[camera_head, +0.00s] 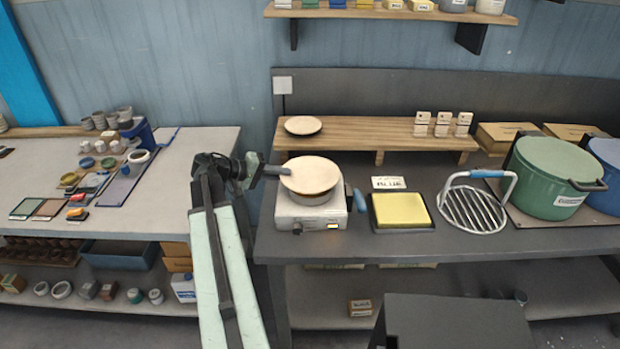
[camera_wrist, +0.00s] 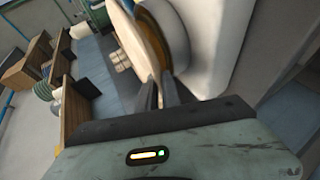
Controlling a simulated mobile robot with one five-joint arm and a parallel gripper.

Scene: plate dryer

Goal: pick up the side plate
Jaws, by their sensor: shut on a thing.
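The pale, pinkish-tan round plate (camera_head: 311,174) is at the top of a small white device with a grey round drum (camera_head: 313,197). My gripper (camera_head: 287,172) reaches in from the left and is shut on the plate's left edge. In the wrist view the plate (camera_wrist: 130,42) shows nearly edge-on, with its rim between my two fingers (camera_wrist: 158,92). I cannot tell whether the plate touches the drum or is slightly above it. A second, smaller-looking plate with a dark rim (camera_head: 303,125) lies on the wooden shelf behind.
The white device (camera_head: 311,217) stands near the dark counter's left edge. Right of it are a yellow pad (camera_head: 401,210), a wire rack with a blue handle (camera_head: 474,210) and a green pot (camera_head: 548,178). Small labelled blocks (camera_head: 443,124) stand on the wooden shelf (camera_head: 385,142).

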